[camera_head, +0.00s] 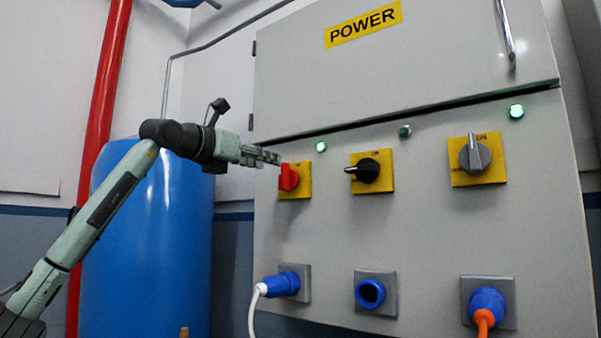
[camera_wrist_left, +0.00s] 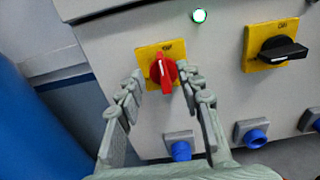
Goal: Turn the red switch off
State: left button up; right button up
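The red switch (camera_head: 289,177) sits on a yellow plate at the left of the grey power cabinet (camera_head: 400,230). Its handle points upright, and a green lamp (camera_head: 321,146) above it is lit. In the left wrist view the red switch (camera_wrist_left: 163,71) lies between and just beyond the fingertips. My left gripper (camera_head: 268,158) is just left of the switch, and its fingers (camera_wrist_left: 160,84) are spread apart with nothing held. Whether a fingertip touches the switch I cannot tell. My right gripper is not in view.
A black switch (camera_head: 368,171) and a grey switch (camera_head: 475,156) are further right. Blue sockets (camera_head: 370,293) line the cabinet below, with a white cable (camera_head: 254,310) and an orange cable (camera_head: 485,322). A blue tank (camera_head: 150,250) and red pipe (camera_head: 104,100) stand left.

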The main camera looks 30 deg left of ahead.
aim_at(283, 166)
pick_arm(q)
jog(key=w, duration=0.2)
jog(key=w+p, duration=0.1)
jog(key=w, duration=0.4)
jog(key=shift+w+d+r+p, duration=0.1)
jog(key=shift+w+d+p, duration=0.05)
jog(key=shift+d+p, duration=0.2)
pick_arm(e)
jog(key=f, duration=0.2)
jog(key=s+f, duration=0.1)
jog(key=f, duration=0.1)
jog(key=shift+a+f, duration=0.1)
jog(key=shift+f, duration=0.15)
pick_arm(q)
grip_shut()
